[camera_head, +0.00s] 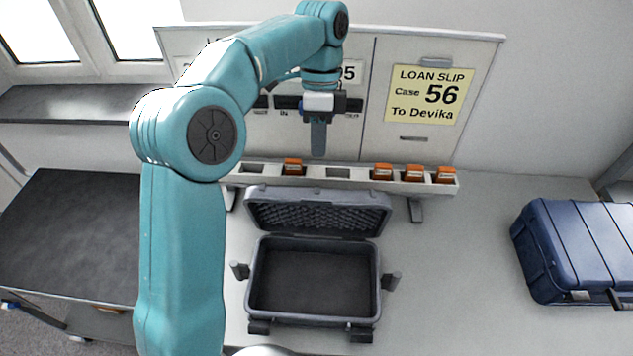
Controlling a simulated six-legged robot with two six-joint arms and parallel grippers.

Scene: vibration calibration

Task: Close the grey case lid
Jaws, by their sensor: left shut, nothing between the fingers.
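The grey case (315,318) stands open on the pale table, its dark inside facing up and looking empty. Its lid (318,212) is raised at the back, with bumpy foam lining showing. My left gripper (318,152) hangs above and behind the lid, in front of the white panel, fingers pointing down. It is shut and empty, and looks apart from the lid. My right gripper is not in view.
A rail (338,172) with several orange-brown blocks runs behind the lid. Dark posts (391,281) flank the case. A blue case (580,250) lies at the right. A yellow loan slip (428,95) is on the panel. The table between the cases is clear.

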